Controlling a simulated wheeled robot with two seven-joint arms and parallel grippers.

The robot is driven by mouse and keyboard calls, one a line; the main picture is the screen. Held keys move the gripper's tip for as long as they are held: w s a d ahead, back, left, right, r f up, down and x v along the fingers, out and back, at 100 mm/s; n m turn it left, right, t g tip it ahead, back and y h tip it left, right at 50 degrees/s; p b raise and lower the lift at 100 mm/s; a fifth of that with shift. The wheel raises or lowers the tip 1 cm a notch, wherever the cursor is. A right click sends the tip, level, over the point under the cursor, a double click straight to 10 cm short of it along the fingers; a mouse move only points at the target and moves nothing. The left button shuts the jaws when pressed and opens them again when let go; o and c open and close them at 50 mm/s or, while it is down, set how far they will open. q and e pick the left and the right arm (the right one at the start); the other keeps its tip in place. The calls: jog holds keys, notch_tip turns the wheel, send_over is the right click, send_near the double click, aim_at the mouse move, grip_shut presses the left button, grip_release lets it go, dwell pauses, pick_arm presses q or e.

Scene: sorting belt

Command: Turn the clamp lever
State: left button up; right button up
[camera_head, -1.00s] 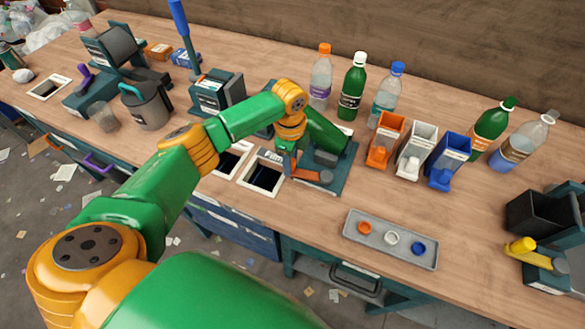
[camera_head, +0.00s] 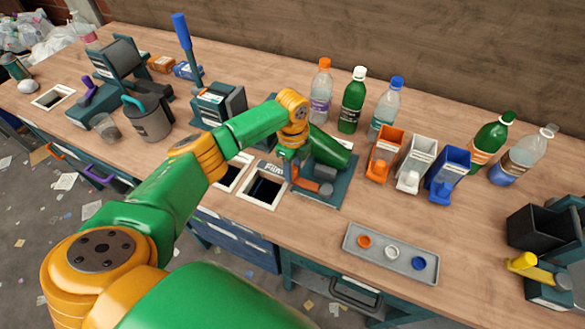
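A clamp fixture with a teal base (camera_head: 338,190) stands near the front edge of the bench, right of the bin slot marked "Film". A green bottle-like piece (camera_head: 332,150) lies tilted in it. A short orange-red lever (camera_head: 304,182) with a dark knob-like end (camera_head: 326,189) sits low at its front; it looks like the clamp lever. My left gripper (camera_head: 288,160) points down at the left side of the fixture, close to the lever. Its fingers are small and partly hidden, so contact and opening cannot be told. My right gripper is out of view.
Orange (camera_head: 384,155), white (camera_head: 416,164) and blue (camera_head: 448,174) dispensers stand right of the fixture, with several bottles behind. A grey tray (camera_head: 352,246) with three caps lies at the front. A post with a blue handle (camera_head: 182,32) rises behind my arm.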

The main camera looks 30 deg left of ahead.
pick_arm(q)
jog(key=o, duration=0.4)
jog(key=shift+w+d, duration=0.1)
jog(key=shift+d, duration=0.05)
notch_tip(320, 180, up, 7)
jog(key=shift+r+b, duration=0.1)
jog(key=shift+b, duration=0.25)
